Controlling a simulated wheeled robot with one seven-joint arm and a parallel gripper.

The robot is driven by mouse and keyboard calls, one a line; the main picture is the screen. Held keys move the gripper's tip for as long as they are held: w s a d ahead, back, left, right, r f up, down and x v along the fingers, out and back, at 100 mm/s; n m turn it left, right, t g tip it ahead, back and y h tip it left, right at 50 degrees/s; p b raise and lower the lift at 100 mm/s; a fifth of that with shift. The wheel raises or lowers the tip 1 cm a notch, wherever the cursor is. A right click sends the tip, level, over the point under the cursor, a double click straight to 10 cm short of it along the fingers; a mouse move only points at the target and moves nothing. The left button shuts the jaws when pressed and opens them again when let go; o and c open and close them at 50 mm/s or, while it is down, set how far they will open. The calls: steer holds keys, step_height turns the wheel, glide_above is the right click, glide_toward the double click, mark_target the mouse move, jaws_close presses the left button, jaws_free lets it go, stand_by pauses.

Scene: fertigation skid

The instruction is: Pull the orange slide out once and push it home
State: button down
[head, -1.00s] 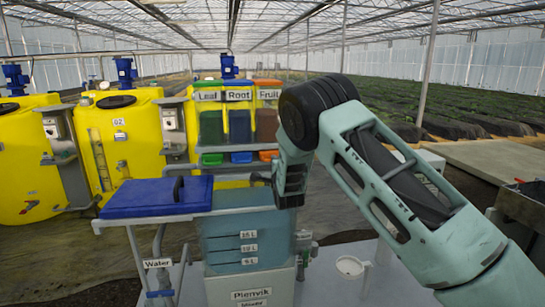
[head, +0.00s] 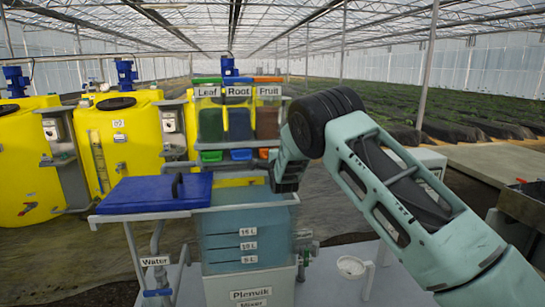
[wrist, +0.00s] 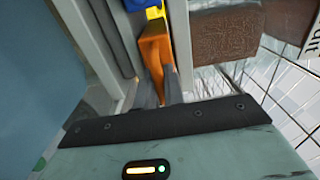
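The orange slide (head: 264,154) sits under the Fruit hopper (head: 267,122), the right one of three, and is partly hidden by my arm in the head view. In the wrist view the orange slide (wrist: 155,48) runs down between the two grey fingers of my gripper (wrist: 161,88). One finger lies on each side of it. I cannot tell whether both fingers press on it. In the head view my gripper's fingers are hidden behind my wrist, just right of the slide.
The Leaf hopper (head: 211,124) and Root hopper (head: 239,123) have green (head: 211,156) and blue (head: 242,155) slides. Below stands a clear blue mixer tank (head: 248,235) with a blue lid (head: 155,194) swung open to the left. A white cup holder (head: 352,267) stands right of the tank.

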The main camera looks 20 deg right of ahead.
steer(key=shift+s, duration=0.1)
stand_by(0.3)
steer(key=b+v, duration=0.3)
steer(key=v, duration=0.3)
steer(key=shift+s, duration=0.3)
stand_by(0.4)
steer(key=shift+a, duration=0.1)
steer(key=shift+b+x, duration=1.45)
steer(key=shift+x, duration=1.8)
steer(key=c, duration=1.3)
jaws_free()
